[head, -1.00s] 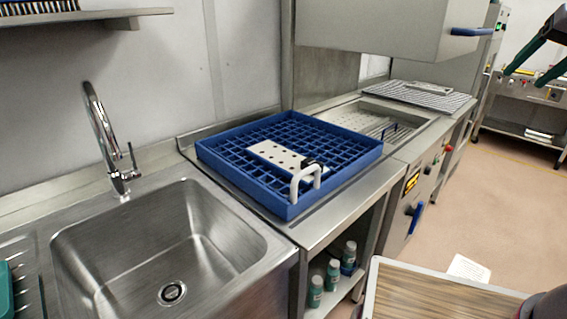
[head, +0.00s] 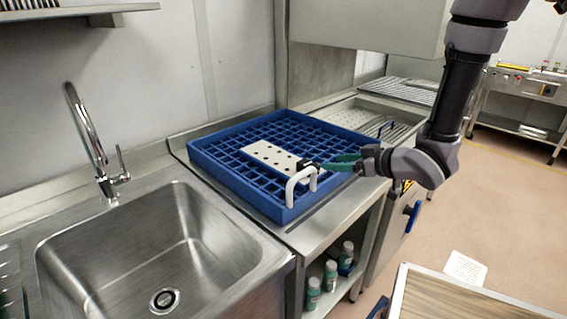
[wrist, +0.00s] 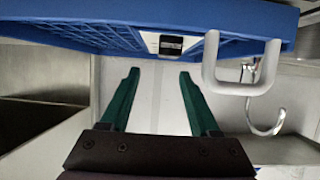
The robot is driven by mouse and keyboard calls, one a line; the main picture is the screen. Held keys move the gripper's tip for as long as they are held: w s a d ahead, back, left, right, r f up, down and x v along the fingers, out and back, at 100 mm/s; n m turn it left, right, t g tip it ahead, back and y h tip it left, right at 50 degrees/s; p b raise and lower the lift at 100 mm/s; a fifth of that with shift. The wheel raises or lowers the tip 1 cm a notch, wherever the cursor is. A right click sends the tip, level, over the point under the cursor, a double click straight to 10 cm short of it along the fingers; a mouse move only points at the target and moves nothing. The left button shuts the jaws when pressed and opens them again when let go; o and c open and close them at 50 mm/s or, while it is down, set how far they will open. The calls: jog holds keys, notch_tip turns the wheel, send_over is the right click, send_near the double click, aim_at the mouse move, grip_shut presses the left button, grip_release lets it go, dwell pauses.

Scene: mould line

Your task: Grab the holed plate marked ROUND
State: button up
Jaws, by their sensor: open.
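A white holed plate (head: 272,157) lies in the blue rack (head: 236,190), with dark holes along it. No ROUND mark is legible. My gripper (head: 333,163), with green fingers, is just right of the black block in the head view. In the wrist view my gripper (wrist: 160,72) is open with nothing between the fingers. There the plate's end (wrist: 152,42) lies beyond the fingertips and the handle (wrist: 240,88) to their right.
A steel sink (head: 130,255) with a tall tap (head: 85,130) lies left of the rack. A perforated basin (head: 365,118) lies behind it. Bottles (head: 330,275) stand on the shelf below. A wood-topped surface (head: 460,300) is at lower right.

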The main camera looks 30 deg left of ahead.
aim_at(312, 165)
jog(key=a, duration=0.1)
jog(key=a+f, duration=0.1)
jog(key=a, duration=0.1)
jog(key=a+f, duration=0.1)
jog(key=shift+a+f, duration=0.15)
jog(key=shift+a, duration=0.15)
jog(key=shift+g, duration=0.3)
jog(key=shift+x, duration=3.15)
jog(key=shift+c, duration=0.3)
grip_shut()
